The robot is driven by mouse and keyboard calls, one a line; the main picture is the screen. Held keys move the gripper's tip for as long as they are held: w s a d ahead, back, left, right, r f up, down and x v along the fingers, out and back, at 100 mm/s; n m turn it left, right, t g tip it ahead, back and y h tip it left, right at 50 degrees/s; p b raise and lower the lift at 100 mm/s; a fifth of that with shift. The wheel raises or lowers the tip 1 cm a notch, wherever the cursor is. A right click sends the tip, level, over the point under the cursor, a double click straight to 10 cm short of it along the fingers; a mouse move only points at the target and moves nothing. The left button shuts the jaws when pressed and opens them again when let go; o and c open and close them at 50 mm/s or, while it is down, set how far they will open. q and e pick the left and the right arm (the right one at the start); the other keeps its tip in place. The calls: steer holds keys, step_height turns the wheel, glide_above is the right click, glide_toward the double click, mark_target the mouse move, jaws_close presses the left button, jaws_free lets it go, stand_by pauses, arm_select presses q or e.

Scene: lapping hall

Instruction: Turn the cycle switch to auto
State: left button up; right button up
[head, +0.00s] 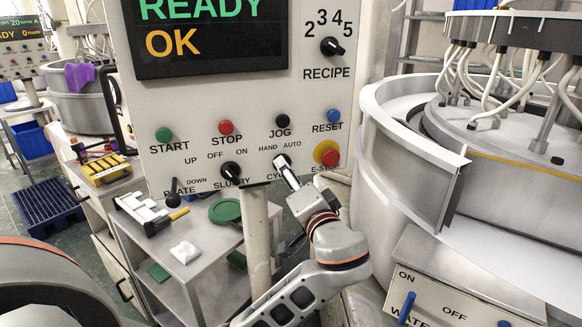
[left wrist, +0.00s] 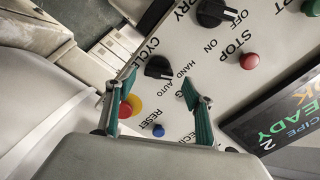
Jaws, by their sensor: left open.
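The cycle switch (head: 284,159) is a black knob low on the pale control panel, marked HAND and AUTO. In the head view my left gripper (head: 288,171) hides much of it. In the left wrist view the cycle knob (left wrist: 158,67) lies just beyond and between the tips of my open left gripper (left wrist: 161,80). The fingers look apart from the knob, with nothing held. I cannot tell clearly which mark the knob points at. My right gripper is not in view.
The red emergency stop (head: 326,153) on its yellow ring is close right of the cycle switch. The slurry switch (head: 231,172) is to its left, and the jog button (head: 283,121) above. A large round machine guard (head: 410,150) stands right of the panel.

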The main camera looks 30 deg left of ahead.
arm_select(q)
steer(key=shift+p+x, duration=0.35)
steer(key=shift+x, duration=1.7)
steer(key=shift+d, duration=0.1)
steer(key=c, duration=1.1)
steer(key=m, duration=1.2)
steer(key=o, duration=1.1)
